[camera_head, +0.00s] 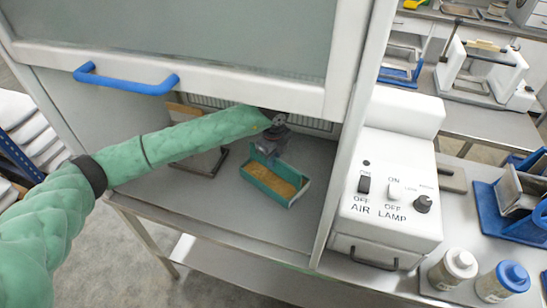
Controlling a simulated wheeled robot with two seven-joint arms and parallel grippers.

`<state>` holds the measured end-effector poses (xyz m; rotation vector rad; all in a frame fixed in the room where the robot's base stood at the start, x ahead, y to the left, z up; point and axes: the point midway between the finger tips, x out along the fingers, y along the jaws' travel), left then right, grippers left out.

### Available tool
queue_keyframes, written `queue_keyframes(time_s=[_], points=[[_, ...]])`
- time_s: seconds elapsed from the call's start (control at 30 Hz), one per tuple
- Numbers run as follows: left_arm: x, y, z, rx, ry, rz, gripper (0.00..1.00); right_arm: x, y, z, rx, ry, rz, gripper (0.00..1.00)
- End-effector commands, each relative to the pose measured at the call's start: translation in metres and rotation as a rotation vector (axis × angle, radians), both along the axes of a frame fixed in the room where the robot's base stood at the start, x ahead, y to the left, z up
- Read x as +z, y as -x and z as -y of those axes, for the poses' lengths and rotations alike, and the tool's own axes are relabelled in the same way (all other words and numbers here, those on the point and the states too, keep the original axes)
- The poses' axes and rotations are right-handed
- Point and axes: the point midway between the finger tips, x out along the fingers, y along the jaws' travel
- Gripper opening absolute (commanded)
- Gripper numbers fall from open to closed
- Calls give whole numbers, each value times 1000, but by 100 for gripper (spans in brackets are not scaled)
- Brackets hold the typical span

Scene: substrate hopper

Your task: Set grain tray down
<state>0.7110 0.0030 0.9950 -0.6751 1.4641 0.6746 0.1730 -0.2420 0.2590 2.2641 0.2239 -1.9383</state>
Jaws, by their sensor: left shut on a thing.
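The grain tray (293,199) is a teal, open-topped rectangular tray with brown grain in it. It is inside the hood, over the grey work surface (225,206), and I cannot tell whether it touches that surface. My left gripper (265,152) reaches in under the raised sash and is shut at the far left end of the tray. The gripper's fingertips are small and partly hidden by the tray wall. My right gripper is not in view.
The hood's sash (230,66) with a blue handle (126,80) hangs above my left arm. A dark flat stand (200,163) lies left of the tray. A white control box (388,200) stands right of the hood, with jars (453,268) beyond. Bare surface lies in front of the tray.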

Motion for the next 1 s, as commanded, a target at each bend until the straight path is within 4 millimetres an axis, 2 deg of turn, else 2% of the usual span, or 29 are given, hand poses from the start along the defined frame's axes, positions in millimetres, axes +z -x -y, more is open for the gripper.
queue_keyframes(time_s=[0.33, 0.37, 0.47, 0.87, 1.0], points=[[-2, 0, 0, 0, 1, 1, 0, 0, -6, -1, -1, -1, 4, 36], [-2, 0, 0, 0, 0, 0, 16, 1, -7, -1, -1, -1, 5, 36], [-2, 0, 0, 0, 0, 0, 34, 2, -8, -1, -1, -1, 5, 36], [1, 0, 0, 0, 0, 0, 34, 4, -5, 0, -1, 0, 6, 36], [7, -1, 0, 0, -1, 1, 34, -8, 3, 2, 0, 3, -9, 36]])
